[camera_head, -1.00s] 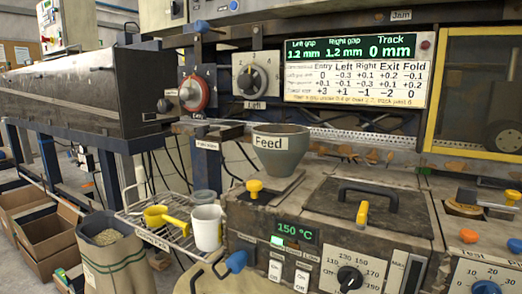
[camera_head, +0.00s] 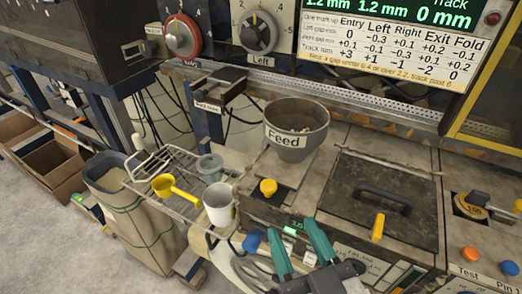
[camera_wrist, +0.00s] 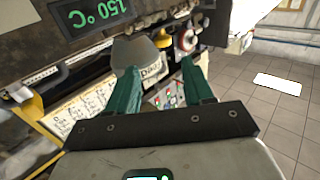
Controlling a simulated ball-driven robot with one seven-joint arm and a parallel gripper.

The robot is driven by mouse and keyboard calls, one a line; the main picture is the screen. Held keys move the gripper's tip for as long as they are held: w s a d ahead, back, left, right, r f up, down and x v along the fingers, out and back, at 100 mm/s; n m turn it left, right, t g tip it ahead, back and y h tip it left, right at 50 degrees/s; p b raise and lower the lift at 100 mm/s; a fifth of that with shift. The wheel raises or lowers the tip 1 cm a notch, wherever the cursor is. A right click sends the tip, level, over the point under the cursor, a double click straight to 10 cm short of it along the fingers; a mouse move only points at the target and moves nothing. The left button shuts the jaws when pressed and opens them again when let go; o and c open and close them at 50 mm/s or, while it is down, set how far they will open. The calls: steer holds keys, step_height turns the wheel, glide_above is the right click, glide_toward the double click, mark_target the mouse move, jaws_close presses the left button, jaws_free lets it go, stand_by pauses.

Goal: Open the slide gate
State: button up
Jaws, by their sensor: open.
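The feed hopper (camera_head: 297,124) is a grey cup marked "Feed" on top of the machine, with some material inside. Just in front of it, a yellow knob (camera_head: 268,187) sits on a dark plate (camera_head: 264,198), which looks like the slide gate; how far it is slid I cannot tell. My gripper (camera_head: 290,229) has two teal fingers, spread apart and empty, low in the head view, in front and to the right of the knob.
A black-handled lid (camera_head: 390,200) with a yellow lever (camera_head: 377,228) lies right of the knob. A wire rack (camera_head: 160,165) at the left holds a yellow scoop (camera_head: 167,187), a white mug (camera_head: 218,204) and a grey cup (camera_head: 209,168). A blue knob (camera_head: 251,243) stands near my fingers.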

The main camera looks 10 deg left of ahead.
mark_target(269, 183)
steer(key=p+x, duration=0.2)
steer(key=x, duration=0.9)
steer(key=shift+a, duration=0.3)
steer(key=shift+r, duration=0.1)
jaws_close()
